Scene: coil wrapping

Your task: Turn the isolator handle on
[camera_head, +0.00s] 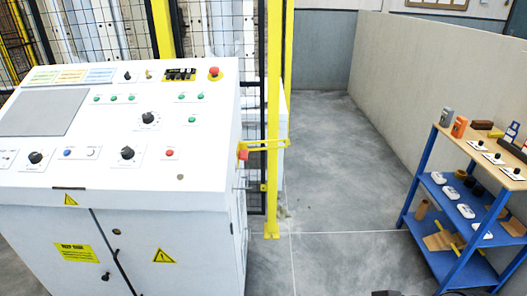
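A white control cabinet (205,215) with a sloped panel stands at the left. A small red part (243,155) sticks out at the panel's right edge, by a yellow bracket; it may be the isolator handle, but its shape and position are too small to tell. Black rotary knobs sit on the panel, one at the upper middle (149,117), one at the lower middle (127,153) and one at the lower left (36,157). Neither gripper is in view. A dark sliver at the bottom edge may be part of my body.
A red emergency-type button (214,72) sits at the panel's top right. A yellow post (273,200) and mesh fence stand right behind the cabinet. A blue shelf unit (411,197) with small items stands at the right. The grey floor (335,190) between is clear.

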